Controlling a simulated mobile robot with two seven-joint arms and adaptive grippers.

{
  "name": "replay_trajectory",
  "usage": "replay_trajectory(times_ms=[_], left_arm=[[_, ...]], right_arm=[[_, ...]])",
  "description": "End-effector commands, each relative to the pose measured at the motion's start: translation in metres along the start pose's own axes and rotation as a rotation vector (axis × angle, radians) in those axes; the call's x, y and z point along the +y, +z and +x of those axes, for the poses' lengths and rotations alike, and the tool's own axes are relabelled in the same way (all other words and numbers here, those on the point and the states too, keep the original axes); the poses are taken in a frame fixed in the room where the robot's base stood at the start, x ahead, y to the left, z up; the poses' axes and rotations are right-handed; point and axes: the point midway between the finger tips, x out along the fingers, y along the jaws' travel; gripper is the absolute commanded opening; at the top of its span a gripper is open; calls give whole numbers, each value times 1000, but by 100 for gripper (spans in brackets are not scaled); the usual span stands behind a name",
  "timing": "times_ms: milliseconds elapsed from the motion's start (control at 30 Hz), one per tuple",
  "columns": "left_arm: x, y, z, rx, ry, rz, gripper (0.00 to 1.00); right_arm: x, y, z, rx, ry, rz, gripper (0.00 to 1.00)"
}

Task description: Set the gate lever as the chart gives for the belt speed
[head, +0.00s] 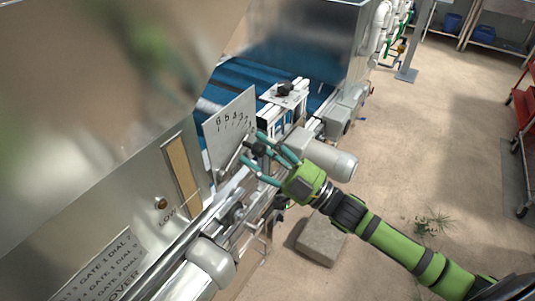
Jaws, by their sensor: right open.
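The gate scale plate (228,128) is a pale metal sheet with a row of numerals along its upper edge, in the middle of the head view. A dark lever knob (258,149) shows beside its lower right edge. My right gripper (253,156) is open, its teal fingers around the knob; I cannot tell whether they touch it. The exact lever setting is hard to read. The chart (100,265) at the lower left is a printed plate with lines naming gate and dial numbers, partly cut off. My left gripper is not in view.
The large metal hopper (90,130) fills the left side. A blue belt (235,80) runs behind the scale plate. A black knob (285,90) sits on a small plate beyond. A grey motor (325,155) is close to my right gripper. Floor at right is mostly open.

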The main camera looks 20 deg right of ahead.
Motion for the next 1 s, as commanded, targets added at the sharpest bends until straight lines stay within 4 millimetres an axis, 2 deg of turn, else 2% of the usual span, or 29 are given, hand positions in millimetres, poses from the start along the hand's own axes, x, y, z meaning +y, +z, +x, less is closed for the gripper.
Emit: replay_trajectory(times_ms=[167, 500, 633, 800, 1000], left_arm=[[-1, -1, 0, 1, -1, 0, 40], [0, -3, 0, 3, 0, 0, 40], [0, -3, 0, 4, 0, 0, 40], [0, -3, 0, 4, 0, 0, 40], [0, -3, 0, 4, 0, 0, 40]], right_arm=[[0, 2, -17, -5, 0, 1, 52], [-1, 2, -82, -7, -1, 2, 52], [-1, 1, -102, -5, -1, 1, 52], [-1, 0, -116, -1, -2, 0, 52], [-1, 0, -120, 0, -1, 0, 52]])
